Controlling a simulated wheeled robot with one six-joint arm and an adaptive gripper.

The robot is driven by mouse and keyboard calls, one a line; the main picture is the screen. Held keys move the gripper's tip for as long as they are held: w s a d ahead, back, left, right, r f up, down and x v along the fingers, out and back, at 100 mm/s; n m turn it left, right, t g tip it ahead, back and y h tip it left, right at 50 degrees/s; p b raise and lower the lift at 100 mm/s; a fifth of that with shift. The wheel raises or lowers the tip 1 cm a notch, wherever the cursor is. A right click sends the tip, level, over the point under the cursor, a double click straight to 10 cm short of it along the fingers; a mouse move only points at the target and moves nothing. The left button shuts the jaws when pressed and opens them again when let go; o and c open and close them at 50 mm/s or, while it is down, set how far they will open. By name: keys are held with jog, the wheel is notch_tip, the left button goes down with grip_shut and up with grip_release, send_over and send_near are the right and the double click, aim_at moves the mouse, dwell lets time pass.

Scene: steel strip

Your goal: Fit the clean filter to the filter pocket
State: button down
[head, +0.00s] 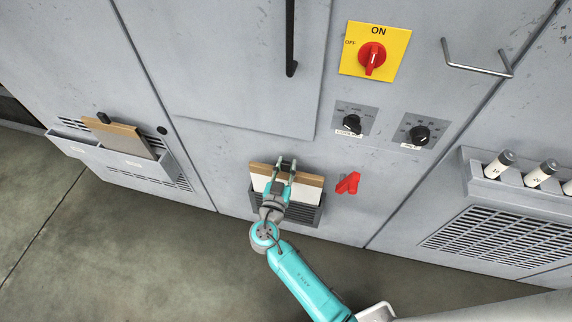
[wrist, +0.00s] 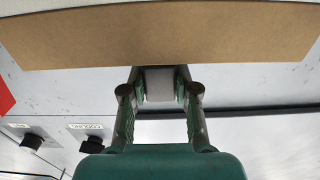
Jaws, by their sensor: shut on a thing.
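The clean filter (head: 302,187), a white panel with a brown frame, stands at the filter pocket (head: 300,213), a dark slatted holder low on the middle cabinet. Its lower part is hidden behind the pocket's front and my gripper, so I cannot tell how deep it sits. My gripper (head: 281,166) is shut on the filter's upper edge at the middle. In the wrist view, the filter's brown frame (wrist: 160,35) spans the top of the picture, and my gripper (wrist: 160,80) is shut on a grey tab there.
A red lever (head: 348,184) is close to the pocket's right. A greyish filter (head: 118,138) stands in a grey bin (head: 83,150) at left. Above are dark knobs (head: 352,124), a red switch on a yellow plate (head: 372,57) and a black handle (head: 290,38). White cylinders (head: 498,164) stand at right.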

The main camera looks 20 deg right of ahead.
aim_at(285, 176)
jog(key=shift+f, duration=2.2)
jog(key=c, duration=0.8)
grip_release()
jog(key=shift+f, duration=0.1)
jog(key=v, duration=1.2)
